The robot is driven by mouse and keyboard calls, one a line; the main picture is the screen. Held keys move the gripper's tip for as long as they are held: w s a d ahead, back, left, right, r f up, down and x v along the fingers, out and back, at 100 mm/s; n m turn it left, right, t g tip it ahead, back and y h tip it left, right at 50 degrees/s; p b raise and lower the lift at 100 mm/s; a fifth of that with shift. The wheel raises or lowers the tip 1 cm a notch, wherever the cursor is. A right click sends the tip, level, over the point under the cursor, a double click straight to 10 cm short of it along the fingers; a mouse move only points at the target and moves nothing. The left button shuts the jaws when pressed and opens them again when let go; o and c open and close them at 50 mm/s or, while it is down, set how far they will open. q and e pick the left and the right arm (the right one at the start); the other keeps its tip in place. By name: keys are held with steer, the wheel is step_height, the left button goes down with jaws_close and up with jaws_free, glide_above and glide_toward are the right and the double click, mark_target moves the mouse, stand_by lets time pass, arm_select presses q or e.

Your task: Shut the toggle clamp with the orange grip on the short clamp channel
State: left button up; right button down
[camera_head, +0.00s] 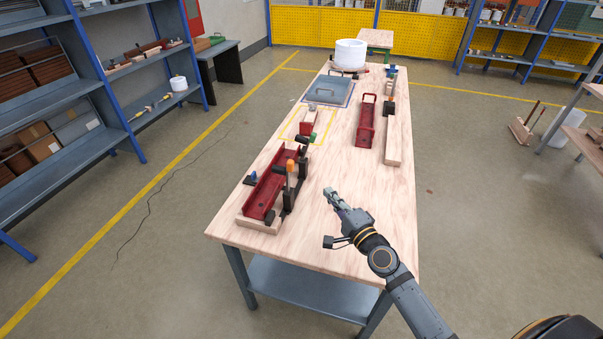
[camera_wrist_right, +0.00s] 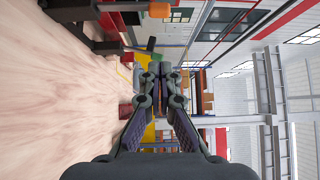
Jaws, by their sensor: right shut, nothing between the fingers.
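The toggle clamp's orange grip (camera_head: 290,165) sits at the top of an upright lever, on the right side of a red channel (camera_head: 262,195) on a wooden base at the table's front left. The orange grip also shows in the right wrist view (camera_wrist_right: 159,10), at the top edge. I cannot tell for sure which red channel is the short one. My right gripper (camera_head: 331,193) is shut and empty, above the table to the right of the clamp and apart from it. It shows in the wrist view (camera_wrist_right: 165,72) too. My left gripper is out of view.
Black clamp parts (camera_head: 303,142) stand near the channel's far end. A second red channel (camera_head: 366,125) and a wooden beam (camera_head: 393,145) lie at the right. A grey-blue case (camera_head: 328,89) and white drum (camera_head: 350,53) stand farther back. The table's front right is clear.

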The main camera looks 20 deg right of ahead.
steer(key=w+a+p, duration=0.1)
steer(key=w+a, duration=0.4)
steer(key=w, duration=0.6)
steer(key=shift+w+a+r+p, duration=0.15)
steer(key=shift+w+a+p, duration=0.05)
steer(key=shift+w+p, duration=0.1)
